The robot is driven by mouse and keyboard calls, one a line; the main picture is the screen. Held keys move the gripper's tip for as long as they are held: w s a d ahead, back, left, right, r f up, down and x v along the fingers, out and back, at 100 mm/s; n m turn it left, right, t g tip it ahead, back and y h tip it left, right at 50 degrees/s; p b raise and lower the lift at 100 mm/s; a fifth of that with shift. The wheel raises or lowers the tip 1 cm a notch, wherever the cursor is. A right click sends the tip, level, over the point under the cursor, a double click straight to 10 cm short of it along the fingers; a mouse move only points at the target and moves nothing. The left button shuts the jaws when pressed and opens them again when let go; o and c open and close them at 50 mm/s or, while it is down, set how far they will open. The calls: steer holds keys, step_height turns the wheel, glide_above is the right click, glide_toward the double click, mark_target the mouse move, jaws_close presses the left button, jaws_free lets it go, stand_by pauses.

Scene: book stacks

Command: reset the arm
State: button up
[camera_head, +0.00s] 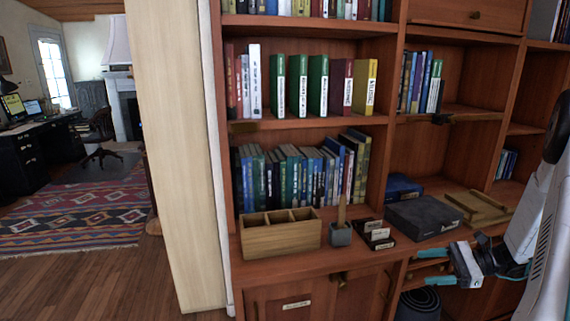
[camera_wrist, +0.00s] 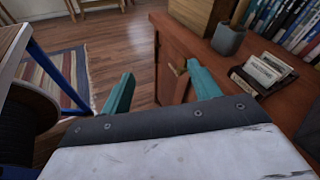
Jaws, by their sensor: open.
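My gripper (camera_head: 478,264) is at the right of the head view, in front of the wooden bookcase (camera_head: 392,150) and close to its counter. In the wrist view my gripper (camera_wrist: 158,92) shows two teal fingers spread wide apart, with nothing between them. Beyond the fingers are the cabinet door and the wood floor. My white arm fills the right edge of the head view and hides part of the bookcase.
On the counter stand a wooden divided box (camera_head: 280,236), a grey cup (camera_head: 340,235), a card holder (camera_head: 375,236) and a dark box (camera_head: 423,217). Books fill the shelves above. A pale post (camera_head: 172,150) stands left. Open floor (camera_head: 90,270) with a patterned rug (camera_head: 80,218) lies beyond.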

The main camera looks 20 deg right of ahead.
steer(key=s+a+r+n+g+h, duration=0.2)
steer(key=s+a+r+n+h, duration=0.2)
steer(key=a, duration=0.5)
steer(key=s+a+r+n+g+h, duration=0.1)
steer(key=s+a+r+n+h, duration=0.4)
steer(key=s+a+r+n, duration=0.3)
steer(key=s+a+r+n+g+h, duration=0.2)
steer(key=s+a+r+n+h, duration=0.2)
steer(key=s+a+r+n, duration=0.3)
steer(key=s+a+n, duration=0.1)
steer(key=a, duration=0.1)
steer(key=shift+a+r+g+h, duration=0.2)
steer(key=shift+a+g+h, duration=0.1)
steer(key=shift+a+h, duration=0.1)
